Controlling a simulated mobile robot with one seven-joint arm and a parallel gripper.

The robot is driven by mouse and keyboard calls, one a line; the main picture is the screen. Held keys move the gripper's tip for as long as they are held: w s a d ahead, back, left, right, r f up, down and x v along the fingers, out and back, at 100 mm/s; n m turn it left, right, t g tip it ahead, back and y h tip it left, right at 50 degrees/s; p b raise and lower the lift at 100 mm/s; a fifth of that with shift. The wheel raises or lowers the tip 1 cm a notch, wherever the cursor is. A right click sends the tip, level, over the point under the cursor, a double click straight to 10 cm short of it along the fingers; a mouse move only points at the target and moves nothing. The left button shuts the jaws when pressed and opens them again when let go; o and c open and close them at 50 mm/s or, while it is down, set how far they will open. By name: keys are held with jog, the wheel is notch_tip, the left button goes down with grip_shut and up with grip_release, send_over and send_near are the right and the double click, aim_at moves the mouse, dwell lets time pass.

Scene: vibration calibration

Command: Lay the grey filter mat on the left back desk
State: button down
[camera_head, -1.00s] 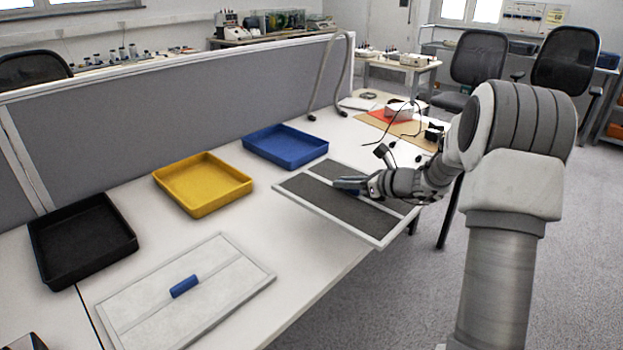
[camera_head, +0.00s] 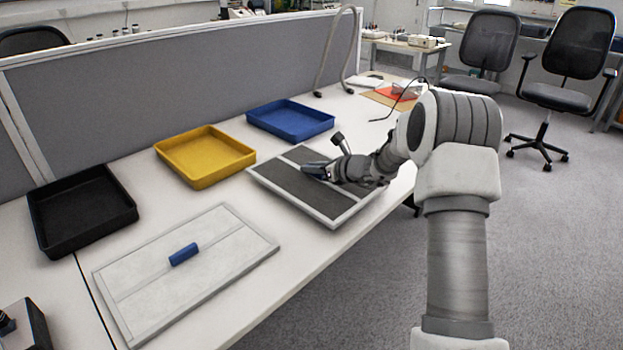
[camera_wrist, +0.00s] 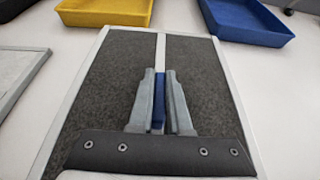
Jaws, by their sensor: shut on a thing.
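The grey filter mat (camera_head: 288,184) is a flat dark grey panel with a pale frame and a pale strip across its middle. My gripper (camera_head: 318,171) is shut on its blue handle, which shows between the fingers in the wrist view (camera_wrist: 158,101). The mat (camera_wrist: 108,80) lies level over the white desk (camera_head: 232,305), near its front edge and in front of the blue tray. I cannot tell whether it touches the desktop. My gripper and wrist hide part of the mat.
A light panel with a blue handle (camera_head: 225,230) lies at the front left. A black tray (camera_head: 82,250), yellow tray (camera_head: 205,185) and blue tray (camera_head: 290,138) stand along the grey partition (camera_head: 190,95). A red sheet (camera_head: 398,93) lies at the far end. Bare desktop separates the panels.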

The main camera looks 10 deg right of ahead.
jog(key=shift+f+b, duration=0.3)
jog(key=shift+f, duration=0.9)
jog(key=shift+f, duration=0.25)
jog(key=c, duration=0.9)
grip_release()
jog(key=shift+o, duration=0.2)
jog(key=shift+r, duration=0.1)
